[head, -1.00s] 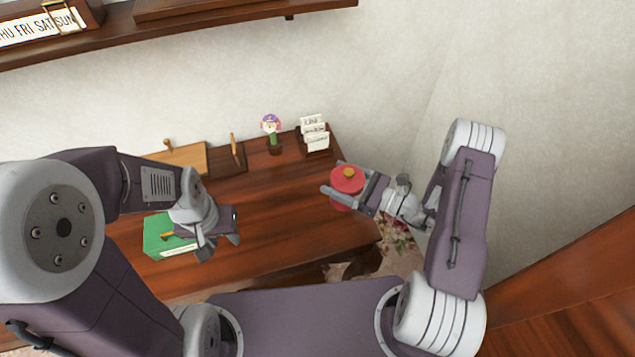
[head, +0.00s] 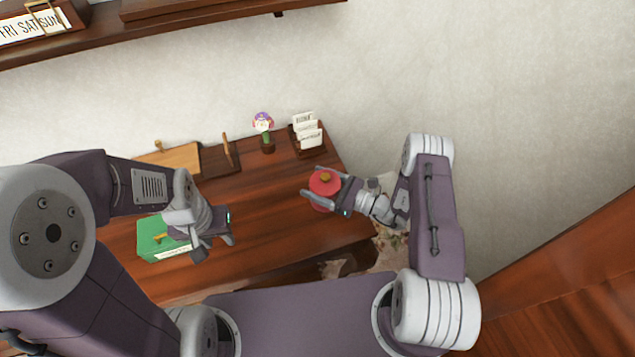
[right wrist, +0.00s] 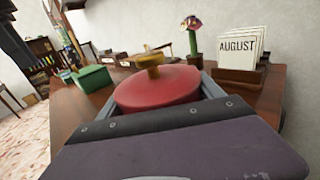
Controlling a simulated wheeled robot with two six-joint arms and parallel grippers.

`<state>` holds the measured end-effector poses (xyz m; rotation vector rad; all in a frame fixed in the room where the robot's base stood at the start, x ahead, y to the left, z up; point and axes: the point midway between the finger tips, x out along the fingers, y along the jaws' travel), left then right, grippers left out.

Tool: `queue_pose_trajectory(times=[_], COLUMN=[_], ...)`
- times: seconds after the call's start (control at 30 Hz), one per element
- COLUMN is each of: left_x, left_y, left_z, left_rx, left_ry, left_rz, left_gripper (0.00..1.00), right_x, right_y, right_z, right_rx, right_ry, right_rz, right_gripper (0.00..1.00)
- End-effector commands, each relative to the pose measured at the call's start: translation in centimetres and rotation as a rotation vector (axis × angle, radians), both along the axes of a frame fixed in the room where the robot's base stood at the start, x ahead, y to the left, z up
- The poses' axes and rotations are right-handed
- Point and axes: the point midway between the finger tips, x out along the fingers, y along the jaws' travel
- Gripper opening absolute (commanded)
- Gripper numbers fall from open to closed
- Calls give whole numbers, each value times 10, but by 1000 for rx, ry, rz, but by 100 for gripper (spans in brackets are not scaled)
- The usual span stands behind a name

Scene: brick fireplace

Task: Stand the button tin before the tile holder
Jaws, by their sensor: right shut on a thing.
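The button tin is a round red tin (head: 324,187) with a gold knob on its lid. My right gripper (head: 310,182) is shut on it, one finger along each side. In the right wrist view the red tin (right wrist: 155,88) fills the middle and looks upright. It is over the right part of the desk; I cannot tell if its base touches. The tile holder (head: 308,150) is a dark wooden stand with white tiles at the desk's back right corner, behind the tin. Its front tile reads AUGUST in the right wrist view (right wrist: 237,55). My left gripper (head: 213,246) is open and empty.
A flower ornament (head: 264,125) stands left of the holder. A green box (head: 160,245) lies by my left gripper. Wooden boards (head: 175,158) stand at the back. The middle of the desk (head: 260,210) is clear. A shelf (head: 200,18) runs above.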

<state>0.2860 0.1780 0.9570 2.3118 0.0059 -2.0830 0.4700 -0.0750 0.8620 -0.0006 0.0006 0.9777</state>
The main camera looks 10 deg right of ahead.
Motion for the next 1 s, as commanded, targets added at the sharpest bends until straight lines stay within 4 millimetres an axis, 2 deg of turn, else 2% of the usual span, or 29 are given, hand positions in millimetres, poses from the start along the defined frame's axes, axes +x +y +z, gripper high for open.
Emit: queue_pose_trajectory(times=[0.03, 0.07, 0.1, 0.13, 0.4, 0.5, 0.57, 1.0], left_x=[0, 0, 0, 0, 0, 0, 0, 0], left_y=[0, 0, 0, 0, 0, 0, 0, 0], left_z=[-3, -2, -1, -1, -1, 6, 1, -11], left_rx=[0, 0, 0, 0, 0, 0, 0, 0], left_ry=[0, 0, 0, 0, 0, 0, 0, 0], left_rz=[0, 0, 0, 0, 0, 0, 0, 0], left_gripper=[36, 36, 36, 36, 36, 36, 36, 36], right_x=[0, 0, 0, 0, 0, 0, -4, -53], right_y=[0, 0, 0, 0, 0, 0, -8, -82], right_z=[-3, -2, -2, -2, -1, 6, 1, 1], right_rx=[1, 0, 0, 0, 0, 0, 0, -1], right_ry=[-1, 0, 0, 0, 0, 0, 1, -1], right_rz=[0, 0, 0, 0, 0, 0, -4, -6], right_gripper=[23, 84, 95, 97, 97, 97, 97, 97])
